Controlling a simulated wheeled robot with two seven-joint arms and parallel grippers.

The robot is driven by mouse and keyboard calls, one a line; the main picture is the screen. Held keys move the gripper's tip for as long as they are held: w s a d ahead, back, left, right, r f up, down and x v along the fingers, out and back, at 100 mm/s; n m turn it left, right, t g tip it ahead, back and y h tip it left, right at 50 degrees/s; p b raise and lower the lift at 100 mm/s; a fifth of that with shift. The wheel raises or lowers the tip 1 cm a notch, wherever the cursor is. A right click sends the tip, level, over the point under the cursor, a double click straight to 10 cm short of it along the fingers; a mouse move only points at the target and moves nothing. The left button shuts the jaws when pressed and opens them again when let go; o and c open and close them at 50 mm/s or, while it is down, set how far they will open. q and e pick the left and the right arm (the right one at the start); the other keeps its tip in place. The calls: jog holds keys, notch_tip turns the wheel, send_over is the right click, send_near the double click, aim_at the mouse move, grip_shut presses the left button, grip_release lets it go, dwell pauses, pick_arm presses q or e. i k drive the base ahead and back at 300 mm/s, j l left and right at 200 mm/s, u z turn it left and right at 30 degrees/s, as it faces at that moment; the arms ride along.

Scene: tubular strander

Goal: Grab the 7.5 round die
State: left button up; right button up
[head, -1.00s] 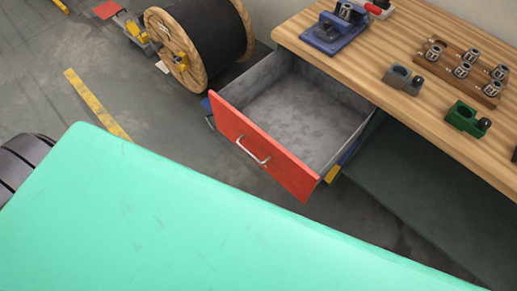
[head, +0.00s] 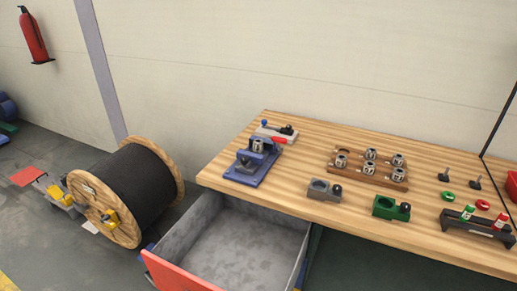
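Several small silver round dies sit in a brown wooden rack (head: 356,180) on the wooden workbench; one of them is the front middle die (head: 369,167). Their size marks are too small to read, so I cannot tell which is the 7.5 one. Another silver round piece (head: 257,146) sits in the blue fixture (head: 247,170) at the bench's left end. A grey holder (head: 323,190) and a green holder (head: 390,208) stand in front of the rack. Neither of my grippers is in view.
The workbench (head: 300,135) runs along the wall. An open, empty-looking drawer (head: 235,245) sticks out below its left end. A black cable reel (head: 133,190) stands at left. Green and red rings and a dark stand (head: 478,228) are at right.

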aim_at(257, 143)
jog(key=i+j+z, duration=0.3)
jog(key=j+z, duration=0.15)
jog(key=j, duration=0.25)
jog(key=i+j+z, duration=0.2)
jog(key=j+z, duration=0.25)
jog(key=j, duration=0.3)
jog(key=j+z, duration=0.45)
jog(key=j, duration=0.35)
jog(key=j+z, duration=0.45)
jog(key=j, duration=0.35)
